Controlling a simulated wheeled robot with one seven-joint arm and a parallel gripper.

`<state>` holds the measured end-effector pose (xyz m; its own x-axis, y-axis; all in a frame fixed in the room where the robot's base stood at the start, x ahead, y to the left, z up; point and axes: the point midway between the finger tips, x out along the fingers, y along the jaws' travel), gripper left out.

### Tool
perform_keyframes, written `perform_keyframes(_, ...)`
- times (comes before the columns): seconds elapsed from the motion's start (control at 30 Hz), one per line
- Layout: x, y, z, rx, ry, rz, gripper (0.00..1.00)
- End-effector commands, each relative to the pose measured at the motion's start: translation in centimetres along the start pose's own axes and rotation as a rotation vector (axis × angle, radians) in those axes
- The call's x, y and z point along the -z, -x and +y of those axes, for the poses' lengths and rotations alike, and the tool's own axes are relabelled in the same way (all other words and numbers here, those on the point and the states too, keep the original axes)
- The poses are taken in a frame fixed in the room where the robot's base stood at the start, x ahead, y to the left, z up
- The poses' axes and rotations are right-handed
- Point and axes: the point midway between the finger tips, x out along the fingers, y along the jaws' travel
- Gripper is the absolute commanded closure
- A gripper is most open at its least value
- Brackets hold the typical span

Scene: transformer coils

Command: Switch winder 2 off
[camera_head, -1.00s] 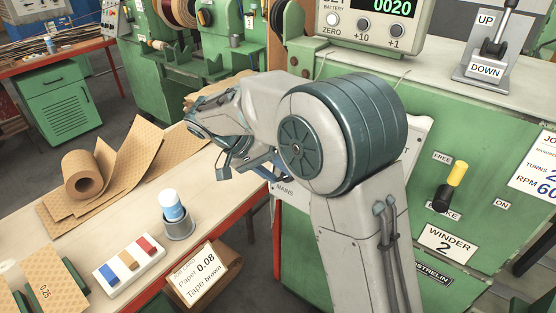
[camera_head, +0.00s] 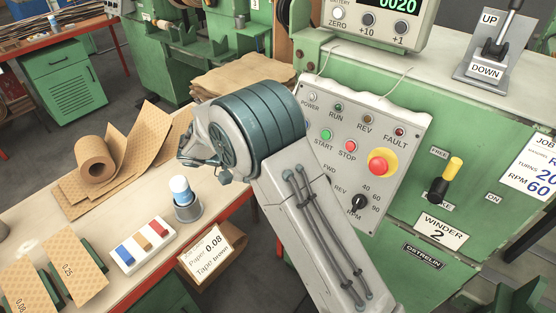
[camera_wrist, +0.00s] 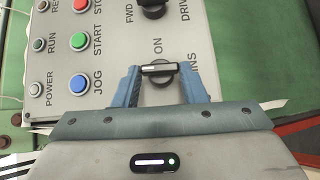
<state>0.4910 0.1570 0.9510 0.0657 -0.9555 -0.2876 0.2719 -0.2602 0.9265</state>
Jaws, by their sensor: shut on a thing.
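The winder 2 panel (camera_head: 395,130) stands on the green machine, above the WINDER 2 label (camera_head: 441,228). In the wrist view a black rotary MAINS knob (camera_wrist: 158,78) sits on the grey panel. An ON mark is beside it. The bar of the knob lies left to right in that view, crosswise to the ON mark. My gripper (camera_wrist: 160,72) has its two blue fingers at the ends of this bar and is shut on it. In the head view my arm hides the knob and my gripper. The POWER lamp (camera_head: 311,97) looks pale; I cannot tell if it is lit.
Close to the knob are the blue JOG button (camera_wrist: 79,84), green START button (camera_wrist: 79,41) and a black FWD selector (camera_wrist: 152,8). A red emergency stop (camera_head: 379,165) and a yellow-tipped brake lever (camera_head: 450,177) stand right of my arm.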

Motion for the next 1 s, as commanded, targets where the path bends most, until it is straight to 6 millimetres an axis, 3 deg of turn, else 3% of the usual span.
perform_keyframes(0.63, 0.07, 0.05, -0.01, -0.039, 0.036, 0.004, 0.85)
perform_keyframes(0.67, 0.06, 0.04, -0.01, -0.039, 0.036, 0.003, 0.59)
perform_keyframes(0.73, 0.05, 0.04, -0.03, -0.039, 0.036, 0.003, 0.4)
perform_keyframes(1.0, 0.04, 0.0, -0.07, -0.038, 0.036, 0.001, 0.4)
